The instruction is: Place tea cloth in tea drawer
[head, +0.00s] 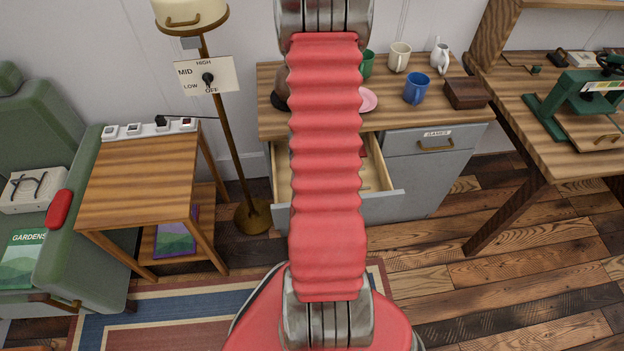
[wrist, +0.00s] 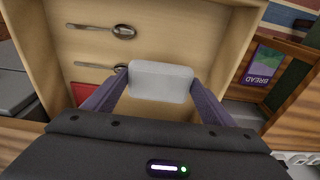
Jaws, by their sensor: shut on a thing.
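My gripper (wrist: 160,98) is shut on a small pale grey-white folded piece (wrist: 161,78), which looks like the tea cloth. In the wrist view it is held over the open drawer (wrist: 205,28), whose inside is light wood. Two spoons (wrist: 122,31) and part of a red item (wrist: 56,100) lie in that drawer. In the head view the open drawer (head: 384,206) is in the left of the grey cabinet, partly hidden by my arm. Its label is not visible. My gripper and the cloth are hidden in the head view.
The closed drawer (head: 436,139) at right is labelled GAMES. The cabinet top (head: 440,108) holds mugs, a pink dish (head: 369,100), a white jug (head: 439,55) and a dark wooden box (head: 466,92). A floor lamp and a side table (head: 145,180) stand left; a workbench (head: 520,95) stands right.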

